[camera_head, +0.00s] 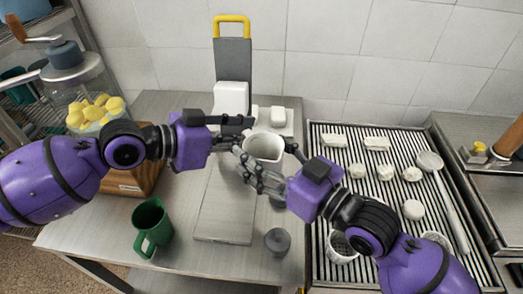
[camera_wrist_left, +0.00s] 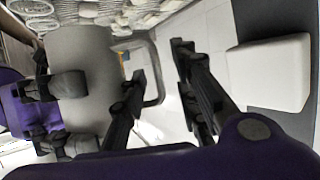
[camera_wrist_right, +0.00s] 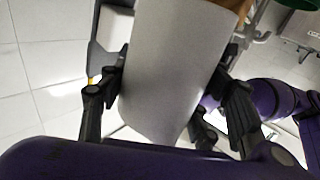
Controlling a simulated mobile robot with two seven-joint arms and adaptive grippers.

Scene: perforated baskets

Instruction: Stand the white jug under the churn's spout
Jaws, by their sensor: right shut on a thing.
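The white jug (camera_head: 266,147) is held in the air above the middle of the table, its open mouth facing up toward the head camera. My right gripper (camera_head: 262,170) is shut on its body; in the right wrist view the jug (camera_wrist_right: 172,75) fills the space between the fingers. My left gripper (camera_head: 232,140) is open at the jug's other side; in the left wrist view the jug's handle (camera_wrist_left: 157,85) shows between its spread fingers. What looks like the churn (camera_head: 77,69), with a crank and yellow lumps below, stands at the left. I cannot see its spout; my left arm hides part.
A green jug (camera_head: 152,228) stands at the table's front left. A grey upright stand with a yellow handle (camera_head: 232,28) is behind the white jug, with a grey board (camera_head: 225,215) in front. A slatted rack (camera_head: 375,215) with white pieces and a ladle is at the right.

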